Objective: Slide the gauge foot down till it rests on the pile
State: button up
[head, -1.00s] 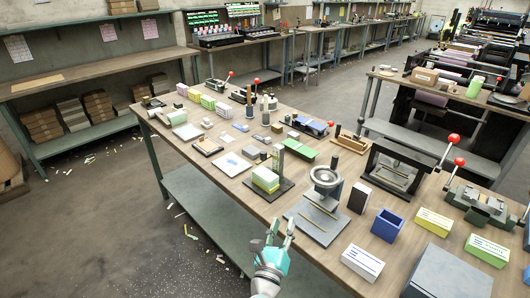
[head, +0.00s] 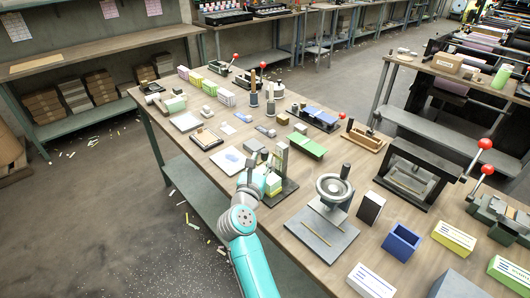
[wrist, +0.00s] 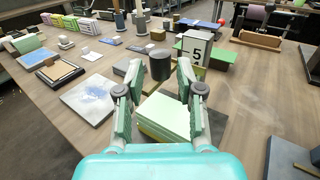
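The pile (wrist: 165,118) of pale green and yellow sheets lies on a dark base (head: 287,192). A dark cylinder (wrist: 160,66), apparently the knob of the gauge foot, stands beyond the pile between my fingertips. My gripper (wrist: 159,70) is open, one finger on each side of the cylinder, with visible gaps. In the head view my gripper (head: 255,178) partly covers the pile. I cannot tell the gap between foot and pile.
A white tile with a blue patch (wrist: 88,97) lies left of the pile. Grey and brass blocks (wrist: 133,72) stand close behind. A round-headed stand (head: 333,190) is to the right.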

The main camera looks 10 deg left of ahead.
aim_at(264, 155)
jog(key=shift+w+d, duration=0.2)
jog(key=shift+w, duration=2.05)
grip_shut()
